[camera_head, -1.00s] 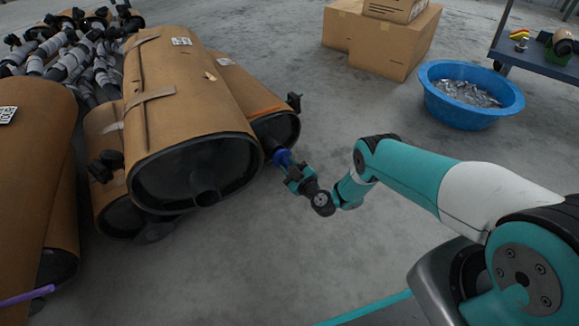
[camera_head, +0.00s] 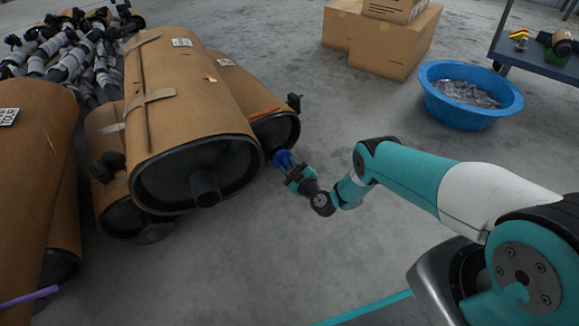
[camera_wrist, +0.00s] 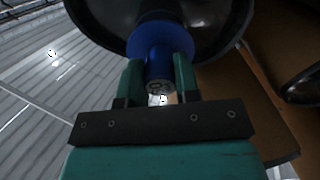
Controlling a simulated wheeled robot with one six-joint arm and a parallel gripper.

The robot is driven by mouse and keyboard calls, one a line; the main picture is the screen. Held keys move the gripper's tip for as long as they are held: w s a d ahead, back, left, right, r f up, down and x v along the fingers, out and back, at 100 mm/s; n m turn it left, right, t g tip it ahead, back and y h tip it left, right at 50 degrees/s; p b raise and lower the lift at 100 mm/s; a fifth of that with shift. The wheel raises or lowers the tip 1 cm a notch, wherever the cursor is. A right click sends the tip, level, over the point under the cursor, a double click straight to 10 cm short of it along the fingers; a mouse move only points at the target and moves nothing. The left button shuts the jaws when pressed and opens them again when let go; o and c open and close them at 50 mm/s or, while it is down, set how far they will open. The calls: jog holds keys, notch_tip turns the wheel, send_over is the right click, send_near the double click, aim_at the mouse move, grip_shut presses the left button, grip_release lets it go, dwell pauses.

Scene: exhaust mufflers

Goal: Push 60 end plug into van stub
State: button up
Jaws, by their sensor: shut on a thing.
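A blue end plug (camera_head: 281,157) is held between the fingers of my gripper (camera_head: 291,168). In the wrist view, the blue plug (camera_wrist: 158,52) sits between two green fingers (camera_wrist: 157,78), its wide flange toward the dark end face of a muffler (camera_wrist: 205,25). In the head view, that brown-wrapped muffler (camera_head: 240,88) lies at the right of the stack, and the plug is at the lower edge of its black end. The muffler's stub is hidden behind the plug, so I cannot tell how deep the plug sits.
A large wrapped muffler (camera_head: 185,90) lies on the stack just left of my gripper, its open stub facing forward. Another wrapped muffler (camera_head: 30,170) is at far left. A blue tub (camera_head: 470,118) and cardboard boxes (camera_head: 380,50) stand behind. The floor in front is clear.

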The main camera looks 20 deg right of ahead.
jog(key=shift+b+x, duration=1.3)
jog(key=shift+x, duration=0.2)
jog(key=o, duration=1)
jog(key=shift+c, duration=0.2)
jog(key=shift+s, duration=0.1)
jog(key=shift+s+d+r+p, duration=0.1)
jog(key=shift+s+d+p, duration=0.1)
jog(key=shift+s+p, duration=0.45)
jog(key=p+v, duration=1.1)
jog(key=v, duration=0.5)
jog(key=shift+p, duration=0.4)
